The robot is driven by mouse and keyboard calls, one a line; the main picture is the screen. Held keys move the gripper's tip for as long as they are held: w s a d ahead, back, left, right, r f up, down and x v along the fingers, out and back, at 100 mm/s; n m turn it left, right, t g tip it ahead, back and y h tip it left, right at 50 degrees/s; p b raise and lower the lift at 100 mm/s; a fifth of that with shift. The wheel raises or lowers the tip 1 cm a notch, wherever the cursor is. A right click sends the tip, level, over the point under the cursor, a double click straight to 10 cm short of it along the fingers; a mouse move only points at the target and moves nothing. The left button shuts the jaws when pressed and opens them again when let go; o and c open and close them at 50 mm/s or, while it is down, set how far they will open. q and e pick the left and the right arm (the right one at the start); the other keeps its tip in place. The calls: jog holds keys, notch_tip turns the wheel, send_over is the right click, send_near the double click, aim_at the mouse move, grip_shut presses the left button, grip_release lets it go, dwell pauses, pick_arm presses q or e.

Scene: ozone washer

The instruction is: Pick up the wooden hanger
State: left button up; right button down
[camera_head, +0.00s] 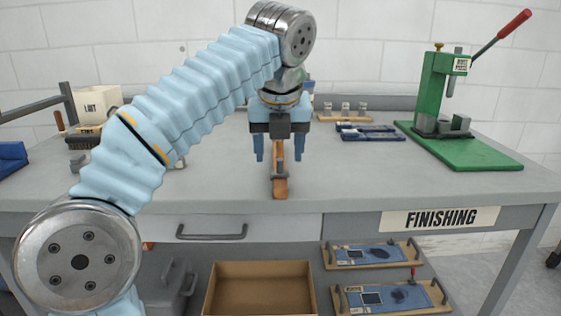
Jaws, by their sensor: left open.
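A narrow brown wooden piece (280,187), which looks like the wooden hanger seen end-on, is on the grey workbench near its front edge. A small grey part shows across it. My left gripper (279,152) points down over it, with one blue finger on each side. The fingers are apart, and gaps show between them and the wood. The upper part of the wooden piece is partly hidden by the gripper. My right gripper is not in view.
A green press (440,100) with a red-handled lever stands at the right of the bench (350,185). Blue trays (370,132) lie behind. A white box (97,102) and a brush stand at the left. A cardboard box (260,290) and two boards are below.

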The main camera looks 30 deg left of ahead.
aim_at(280, 180)
pick_arm(q)
jog(key=shift+x, duration=1.2)
jog(key=x, duration=0.1)
jog(key=b+x, duration=0.1)
jog(key=x, duration=0.1)
jog(key=b+x, duration=0.1)
jog(key=shift+s+d+f, duration=0.15)
jog(key=shift+d+f, duration=0.1)
jog(key=shift+f, duration=0.1)
jog(key=shift+w+a+f, duration=0.1)
jog(key=shift+w+f, duration=0.1)
jog(key=shift+f, duration=0.2)
grip_shut()
